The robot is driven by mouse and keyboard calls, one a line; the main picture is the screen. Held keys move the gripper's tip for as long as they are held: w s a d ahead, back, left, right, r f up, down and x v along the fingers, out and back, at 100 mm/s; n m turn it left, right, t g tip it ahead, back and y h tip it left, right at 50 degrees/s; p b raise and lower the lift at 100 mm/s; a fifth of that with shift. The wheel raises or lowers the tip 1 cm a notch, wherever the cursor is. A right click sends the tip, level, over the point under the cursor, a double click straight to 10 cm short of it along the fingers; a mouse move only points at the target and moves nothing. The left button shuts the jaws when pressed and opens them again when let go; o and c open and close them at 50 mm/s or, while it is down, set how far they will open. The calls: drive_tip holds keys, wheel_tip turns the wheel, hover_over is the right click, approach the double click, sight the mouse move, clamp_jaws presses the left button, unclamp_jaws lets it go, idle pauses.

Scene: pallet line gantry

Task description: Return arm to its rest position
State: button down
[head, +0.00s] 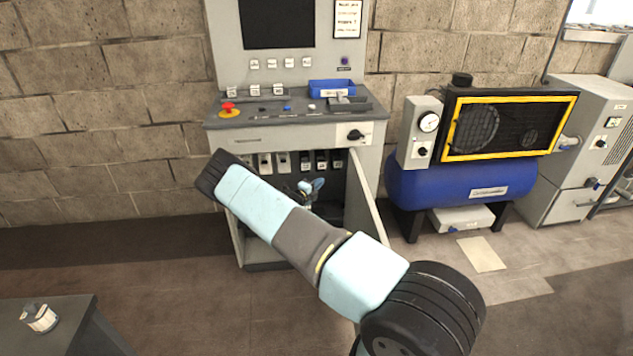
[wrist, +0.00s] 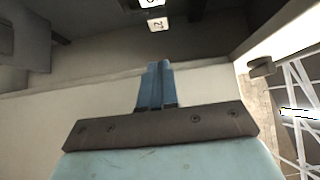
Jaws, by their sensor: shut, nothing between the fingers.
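My gripper (wrist: 156,68) shows in the wrist view with its two blue fingers pressed together and nothing between them. In the head view my light-blue and grey arm reaches from the bottom right up across the front of the grey control cabinet (head: 232,135). A small blue part that looks like my gripper (head: 315,185) shows in the open lower bay of the cabinet, below a row of labelled breakers (head: 283,162). My arm hides part of this bay. In the wrist view the fingers point at the pale bay interior, with numbered white labels (wrist: 157,24) above.
The cabinet door (head: 366,190) stands open to the right of the bay. A red emergency button (head: 229,109) and a blue tray (head: 332,88) are on the console. A blue compressor (head: 460,185) stands to the right. A dark table (head: 65,325) is at lower left.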

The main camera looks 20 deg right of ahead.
drive_tip(key=s+d+r+m+g, duration=0.2)
drive_tip(key=s+r+m+g, duration=0.15)
drive_tip(key=r+m, duration=0.45)
drive_tip(key=s+d+r+m+g, duration=0.25)
drive_tip(key=r+m+g, duration=0.2)
drive_tip(key=r, duration=0.45)
drive_tip(key=s+a+r+m+g+y, duration=0.1)
drive_tip(key=s+r+m+y, duration=0.2)
drive_tip(key=s+r+m, duration=0.5)
drive_tip(key=s+a+r+m+y, duration=0.2)
drive_tip(key=s+r+m+y, duration=0.1)
drive_tip(key=s+r+m, duration=0.5)
drive_tip(key=s+a+r+m+t+y, duration=0.1)
drive_tip(key=s+a+r+m+y, duration=0.2)
drive_tip(key=s+r, duration=0.45)
drive_tip(key=s+a+r+m+t+y, duration=0.1)
drive_tip(key=s+a+r+m+y, duration=0.25)
drive_tip(key=s+r, duration=0.45)
drive_tip(key=s+a+r+m+t+y, duration=0.1)
drive_tip(key=s+a+m, duration=0.2)
drive_tip(key=s, duration=0.6)
drive_tip(key=s+a+r+m+t+y, duration=0.1)
drive_tip(key=s+a+m, duration=0.3)
drive_tip(key=s, duration=0.5)
drive_tip(key=shift+s+a+r+m+t, duration=0.3)
drive_tip(key=shift+a+r+t, duration=0.15)
drive_tip(key=shift+a, duration=0.1)
drive_tip(key=shift+a+y, duration=0.1)
drive_tip(key=shift+y, duration=0.15)
